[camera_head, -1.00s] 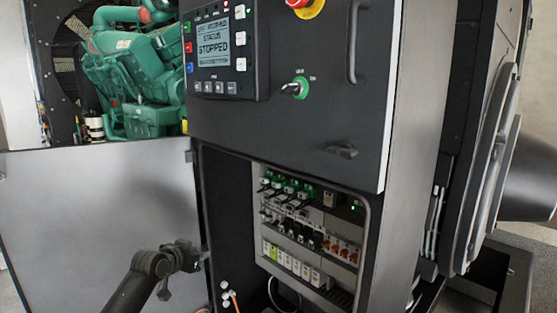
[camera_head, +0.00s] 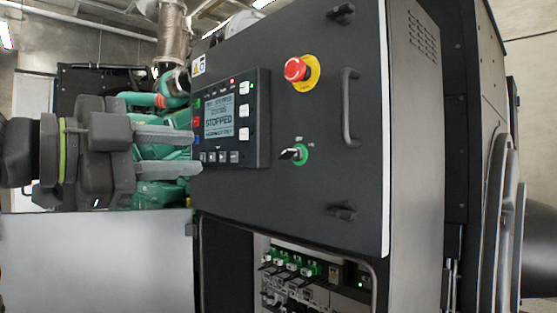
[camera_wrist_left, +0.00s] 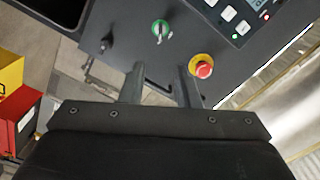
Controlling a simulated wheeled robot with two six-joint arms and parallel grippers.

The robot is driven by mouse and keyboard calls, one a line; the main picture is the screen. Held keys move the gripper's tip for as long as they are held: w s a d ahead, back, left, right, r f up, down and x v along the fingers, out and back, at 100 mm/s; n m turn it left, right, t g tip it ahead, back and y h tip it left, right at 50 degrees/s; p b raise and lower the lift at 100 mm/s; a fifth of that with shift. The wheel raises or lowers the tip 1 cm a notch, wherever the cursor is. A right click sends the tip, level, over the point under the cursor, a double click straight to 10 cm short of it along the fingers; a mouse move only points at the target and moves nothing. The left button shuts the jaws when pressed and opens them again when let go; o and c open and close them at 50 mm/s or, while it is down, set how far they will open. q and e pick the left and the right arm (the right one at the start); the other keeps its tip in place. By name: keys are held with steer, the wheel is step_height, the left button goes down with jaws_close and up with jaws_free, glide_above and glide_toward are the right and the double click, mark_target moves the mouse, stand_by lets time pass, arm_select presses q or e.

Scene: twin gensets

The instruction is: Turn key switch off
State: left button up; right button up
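The key switch (camera_head: 293,153) is a dark key in a green round collar on the dark cabinet door. It also shows in the left wrist view (camera_wrist_left: 161,30), ahead of the fingers. My left gripper (camera_head: 200,152) is open, its two grey fingers apart with nothing between them. In the head view it is left of the key switch, over the edge of the control panel; the wrist view shows its fingers (camera_wrist_left: 158,85) short of the door. My right gripper is not in view.
A control panel (camera_head: 233,118) reading STOPPED is left of the key. A red emergency stop button (camera_head: 297,70) sits above it. A door handle (camera_head: 349,108) stands out to the right. An open breaker compartment (camera_head: 300,278) lies below. A green engine (camera_head: 150,190) stands behind.

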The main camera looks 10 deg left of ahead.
mark_target(281, 155)
arm_select(q)
steer(key=p+x, duration=0.5)
steer(key=x, duration=1)
steer(key=shift+w+d+r, duration=0.15)
steer(key=shift+w+d, duration=0.05)
steer(key=shift+w, duration=0.05)
steer(key=shift+x, duration=0.9)
jaws_close()
